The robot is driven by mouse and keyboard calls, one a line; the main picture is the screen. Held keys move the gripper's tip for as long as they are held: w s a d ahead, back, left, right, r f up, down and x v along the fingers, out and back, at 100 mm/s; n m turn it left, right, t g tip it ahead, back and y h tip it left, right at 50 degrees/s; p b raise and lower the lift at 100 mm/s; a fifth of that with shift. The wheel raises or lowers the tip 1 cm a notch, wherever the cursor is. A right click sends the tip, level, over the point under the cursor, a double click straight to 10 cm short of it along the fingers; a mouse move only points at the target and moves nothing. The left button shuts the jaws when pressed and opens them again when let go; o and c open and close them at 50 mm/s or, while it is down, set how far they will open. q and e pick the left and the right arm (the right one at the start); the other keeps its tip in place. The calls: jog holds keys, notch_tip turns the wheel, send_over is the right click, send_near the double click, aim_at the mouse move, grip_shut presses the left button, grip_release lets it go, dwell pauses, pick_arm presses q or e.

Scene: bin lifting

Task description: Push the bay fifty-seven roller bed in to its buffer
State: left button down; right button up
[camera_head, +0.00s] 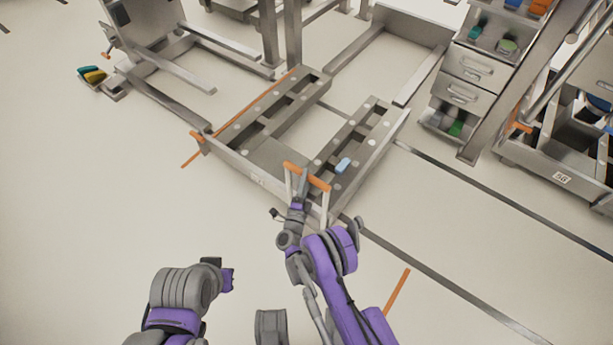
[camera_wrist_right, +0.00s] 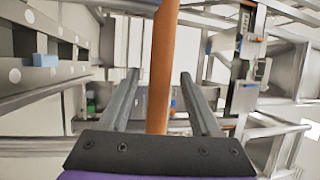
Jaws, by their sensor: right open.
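The roller bed (camera_head: 262,176) is a low grey metal frame with two roller rails, standing out from the racks; the small label on its front is unreadable. An orange handle bar (camera_head: 306,177) stands on posts at its near corner and also shows in the right wrist view (camera_wrist_right: 162,60). My right gripper (camera_head: 303,184) is at this bar. In the wrist view my right gripper (camera_wrist_right: 158,78) is open, with the bar running between its fingers; contact cannot be told.
A blue block (camera_head: 343,165) lies on the right rail. Metal drawers (camera_head: 472,68) and a labelled frame (camera_head: 548,172) stand at the right, another metal frame (camera_head: 150,60) at the back left. Floor at the left (camera_head: 80,200) is clear.

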jog(key=shift+w+d+r, duration=0.15)
jog(key=shift+w+d, duration=0.05)
jog(key=shift+w, duration=0.45)
grip_shut()
dwell(1.0)
